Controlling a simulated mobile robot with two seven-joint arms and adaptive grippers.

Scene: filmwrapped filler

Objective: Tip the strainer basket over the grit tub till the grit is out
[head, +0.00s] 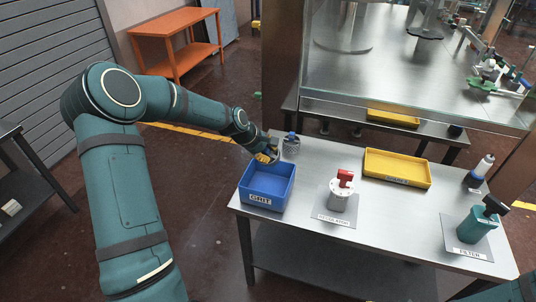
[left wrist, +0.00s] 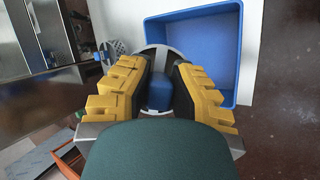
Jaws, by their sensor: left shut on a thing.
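The blue grit tub (head: 266,201) stands at the table's left front corner; its visible inside looks bare blue. My left gripper (head: 268,154) is over the tub's far edge. In the left wrist view, its yellow fingers (left wrist: 160,85) are shut on the blue handle of the strainer basket (left wrist: 160,94). A round grey rim shows around the handle, with the tub (left wrist: 203,50) beyond. The fingers hide most of the basket, so its tilt and any grit inside cannot be told. My right gripper is out of view.
A perforated metal cup with a blue top (head: 291,148) stands just right of my left gripper. A white canister with a red handle (head: 340,196), a yellow tray (head: 398,168), a teal filter (head: 474,228) and a bottle (head: 480,172) stand farther right. A glass-walled machine is behind.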

